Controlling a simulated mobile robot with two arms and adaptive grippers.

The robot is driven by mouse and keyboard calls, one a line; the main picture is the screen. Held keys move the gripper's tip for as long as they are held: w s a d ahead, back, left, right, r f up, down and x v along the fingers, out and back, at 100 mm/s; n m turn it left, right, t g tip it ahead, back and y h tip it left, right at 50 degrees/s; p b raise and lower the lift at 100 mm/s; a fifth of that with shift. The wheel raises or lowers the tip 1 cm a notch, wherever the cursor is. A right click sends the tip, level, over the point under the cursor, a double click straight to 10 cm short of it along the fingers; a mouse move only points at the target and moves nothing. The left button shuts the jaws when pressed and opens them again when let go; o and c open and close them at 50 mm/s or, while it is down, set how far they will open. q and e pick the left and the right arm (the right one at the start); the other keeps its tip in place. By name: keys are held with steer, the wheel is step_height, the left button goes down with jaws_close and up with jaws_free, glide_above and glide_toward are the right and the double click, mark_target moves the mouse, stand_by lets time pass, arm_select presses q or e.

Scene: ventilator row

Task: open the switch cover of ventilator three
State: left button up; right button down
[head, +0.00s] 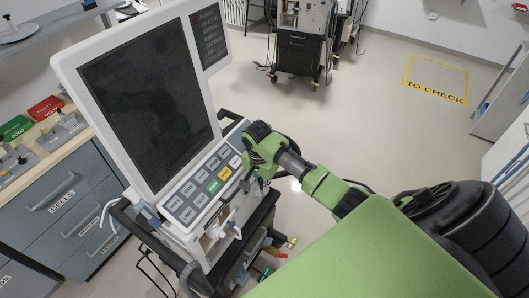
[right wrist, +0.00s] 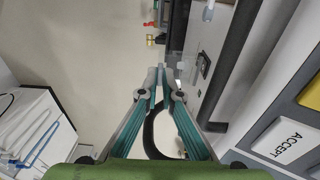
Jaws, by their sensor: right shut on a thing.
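The ventilator (head: 150,105) stands at the left in the head view, with a large dark screen and a keypad (head: 203,185) below it. No number is readable on it. My right gripper (head: 248,184) reaches down beside the keypad's right edge. In the right wrist view its fingertips (right wrist: 164,76) are close together beside the ventilator's grey panel, which carries a small black switch-like part (right wrist: 203,65). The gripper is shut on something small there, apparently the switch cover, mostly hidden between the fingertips. My left gripper is not in view.
A drawer bench (head: 62,195) with red and green signs stands at the left. Another equipment cart (head: 300,45) stands at the back. A yellow "TO CHECK" floor marking (head: 435,92) lies at the right. The floor between is free. Cables hang around the ventilator's cart.

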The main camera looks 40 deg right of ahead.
stand_by(0.5)
steer(key=c, duration=2.2)
jaws_free()
steer(key=shift+c, duration=0.2)
